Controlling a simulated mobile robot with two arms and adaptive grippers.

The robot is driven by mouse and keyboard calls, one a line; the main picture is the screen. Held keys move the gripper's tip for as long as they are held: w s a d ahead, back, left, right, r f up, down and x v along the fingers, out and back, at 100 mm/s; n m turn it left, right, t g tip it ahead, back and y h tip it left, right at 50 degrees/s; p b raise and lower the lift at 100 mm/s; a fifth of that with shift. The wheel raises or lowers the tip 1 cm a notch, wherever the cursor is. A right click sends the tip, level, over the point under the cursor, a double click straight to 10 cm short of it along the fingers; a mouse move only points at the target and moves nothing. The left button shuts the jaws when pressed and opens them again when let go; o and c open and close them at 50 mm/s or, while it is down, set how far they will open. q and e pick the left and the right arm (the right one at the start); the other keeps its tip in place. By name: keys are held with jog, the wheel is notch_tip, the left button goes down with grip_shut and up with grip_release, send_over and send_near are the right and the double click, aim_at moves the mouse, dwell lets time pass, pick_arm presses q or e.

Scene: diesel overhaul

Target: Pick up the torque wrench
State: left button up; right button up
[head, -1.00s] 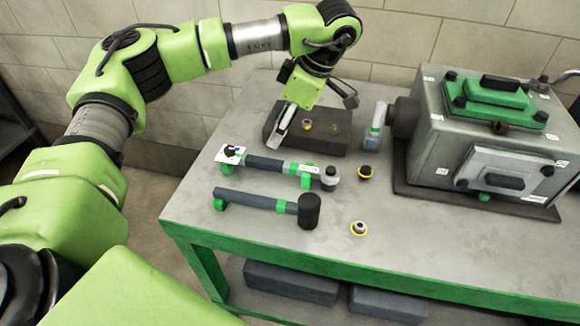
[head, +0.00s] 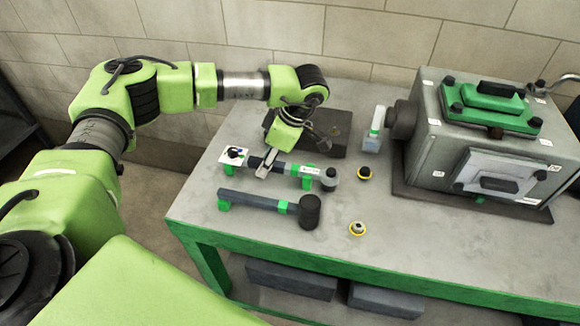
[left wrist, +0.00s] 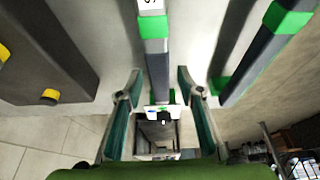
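The torque wrench (head: 290,168) lies on the bench, with a grey shaft, green bands and a round head at its right end. Its left end is by a small white plate (head: 234,156). My left gripper (head: 267,168) is over the shaft, left of its middle. In the left wrist view the open fingers (left wrist: 160,74) stand on either side of the wrench shaft (left wrist: 157,68), with gaps visible on both sides. Height above the shaft is hard to tell. My right gripper is not in view.
A black-headed mallet (head: 255,200) lies parallel in front of the wrench and also shows in the left wrist view (left wrist: 262,55). A dark block (head: 335,128) is behind.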

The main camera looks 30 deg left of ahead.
pick_arm(q)
grip_shut()
jog(key=shift+r, duration=0.1)
jog(key=shift+w, duration=0.1)
jog(key=shift+r+b, duration=0.5)
jog(key=shift+r, duration=0.15)
jog(key=s+d+r+b, duration=0.3)
jog(key=s+d+r, duration=0.6)
jog(key=d+r, duration=0.1)
jog(key=shift+s+d+r, duration=0.2)
jog(key=shift+d+r, duration=0.05)
jog(key=shift+r, duration=0.6)
